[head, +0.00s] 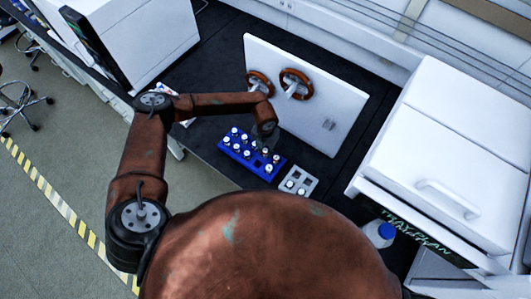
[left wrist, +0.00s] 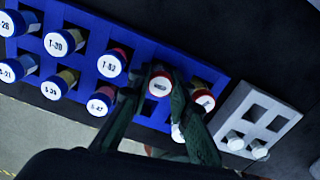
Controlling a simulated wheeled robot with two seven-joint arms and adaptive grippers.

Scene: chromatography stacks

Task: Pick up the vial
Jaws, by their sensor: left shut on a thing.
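The blue rack (head: 229,152) stands on the dark bench with several white-topped vials in it. It also shows in the left wrist view (left wrist: 90,40), where the vials have blue or red rims and printed labels. My left gripper (head: 266,131) reaches down over the rack's right half. In the left wrist view, my left gripper (left wrist: 164,88) is shut on a red-rimmed vial (left wrist: 159,84), with one finger on each side. I cannot tell whether this vial is clear of its hole. Another red-rimmed vial (left wrist: 204,101) is beside the right finger. My right gripper is not in view.
A small grey rack (head: 298,181) with white-capped vials (left wrist: 235,140) stands right of the blue rack. Behind is an upright white panel (head: 335,100) with two brown-orange wheels. A blue-capped bottle (head: 380,234) and white machine (head: 450,150) stand at right. Dark bench is bare between.

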